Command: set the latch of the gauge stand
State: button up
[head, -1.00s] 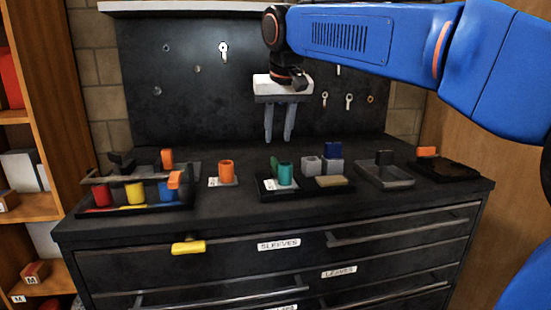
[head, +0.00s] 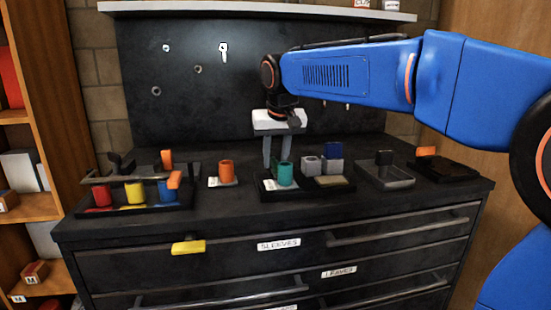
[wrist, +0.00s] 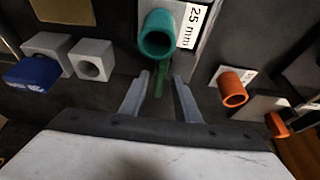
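A teal cylinder (head: 286,174) stands on a plate labelled 25 mm (wrist: 192,28), on a dark base (head: 266,196). In the wrist view, the hollow cylinder (wrist: 157,34) has a thin green upright piece (wrist: 160,82) beside it. I cannot tell for sure whether this piece is the latch of the gauge stand. My gripper (head: 276,160) is open and points down just behind the teal cylinder. In the wrist view, its two fingertips (wrist: 161,77) are apart, one on each side of the thin green piece, with no contact visible.
An orange cylinder (head: 226,172) stands on its own plate to the left. A rack with red, yellow and blue pieces (head: 135,208) is at far left. Grey blocks (head: 312,165), one topped in blue, and a grey tray (head: 385,180) lie to the right. A yellow handle (head: 188,247) sticks out in front.

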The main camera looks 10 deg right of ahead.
grip_shut()
jog(key=shift+n, duration=0.4)
jog(key=n+y, duration=0.1)
jog(key=n, duration=0.2)
jog(key=shift+w+d+n+y, duration=0.1)
jog(key=shift+d+n+y, duration=0.1)
jog(key=shift+n+y, duration=0.2)
jog(key=n+g+y, duration=0.1)
jog(key=n, duration=0.2)
jog(key=shift+w+d+n, duration=0.1)
jog(key=shift+n, duration=0.2)
jog(key=n+g, duration=0.1)
jog(key=n, duration=0.1)
jog(key=n+g+y, duration=0.1)
jog(key=n, duration=0.2)
jog(key=shift+w+d, duration=0.1)
jog(key=shift+w, duration=0.05)
jog(key=n, duration=0.2)
jog(key=n+g, duration=0.1)
jog(key=n, duration=0.1)
jog(key=shift+w+g+y, duration=0.1)
jog(key=shift+g+y, duration=0.2)
jog(key=shift+n, duration=0.5)
